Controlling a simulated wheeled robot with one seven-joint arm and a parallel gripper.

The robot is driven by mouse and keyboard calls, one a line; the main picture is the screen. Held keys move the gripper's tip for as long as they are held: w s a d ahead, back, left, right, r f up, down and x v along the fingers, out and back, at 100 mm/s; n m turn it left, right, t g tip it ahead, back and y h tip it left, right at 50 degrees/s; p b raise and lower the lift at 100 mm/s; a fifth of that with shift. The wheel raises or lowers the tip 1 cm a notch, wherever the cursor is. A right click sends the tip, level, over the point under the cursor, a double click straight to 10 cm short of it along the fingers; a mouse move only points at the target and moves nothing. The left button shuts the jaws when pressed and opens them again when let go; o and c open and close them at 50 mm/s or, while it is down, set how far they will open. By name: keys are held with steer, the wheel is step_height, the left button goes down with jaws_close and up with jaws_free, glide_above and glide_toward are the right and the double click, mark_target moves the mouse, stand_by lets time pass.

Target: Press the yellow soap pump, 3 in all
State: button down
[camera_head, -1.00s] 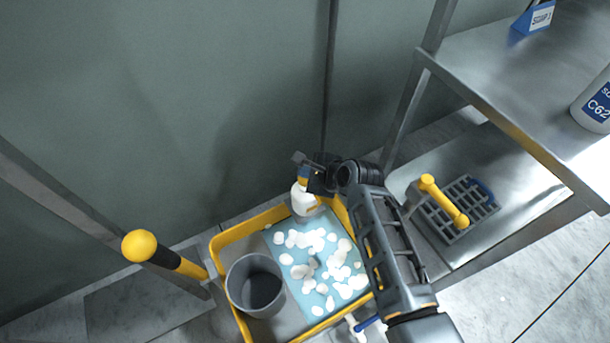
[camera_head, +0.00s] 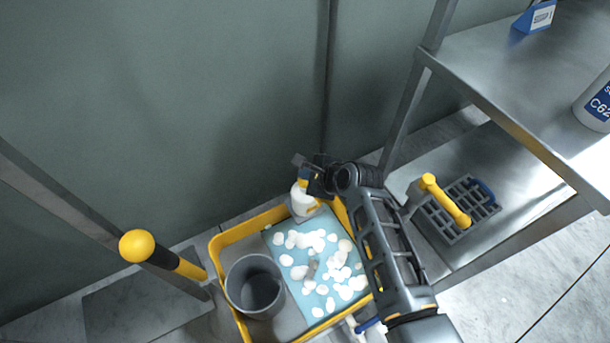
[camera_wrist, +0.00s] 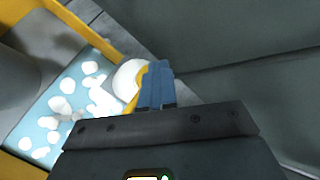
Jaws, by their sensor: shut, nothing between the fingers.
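The soap pump is a white bottle (camera_head: 304,203) with yellow parts, standing at the far corner of the yellow-rimmed tray. My gripper (camera_head: 304,180) is shut and empty, right over the bottle's top, and hides most of the pump head. In the wrist view my blue fingertips (camera_wrist: 157,84) are together in front of the white bottle (camera_wrist: 128,74), with a strip of yellow (camera_wrist: 131,104) beside them. I cannot tell whether the fingertips touch the pump head or how far down it is.
The yellow tray (camera_head: 232,234) holds a grey bucket (camera_head: 240,290) and a light-blue surface with white blobs (camera_head: 322,260). A yellow-knobbed post (camera_head: 138,246) stands left. On the right are a metal shelf (camera_head: 510,80) and a grey rack with a yellow handle (camera_head: 445,200). A wall is close behind.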

steer(key=shift+s+f, duration=0.1)
steer(key=shift+f, duration=0.05)
steer(key=shift+r+p, duration=1.3)
steer(key=shift+p, duration=0.05)
step_height(320, 180, up, 5)
steer(key=p, duration=0.5)
stand_by(2.2)
step_height(320, 180, up, 4)
steer(key=p, duration=0.7)
steer(key=shift+p, duration=0.3)
steer(key=shift+f, duration=0.15)
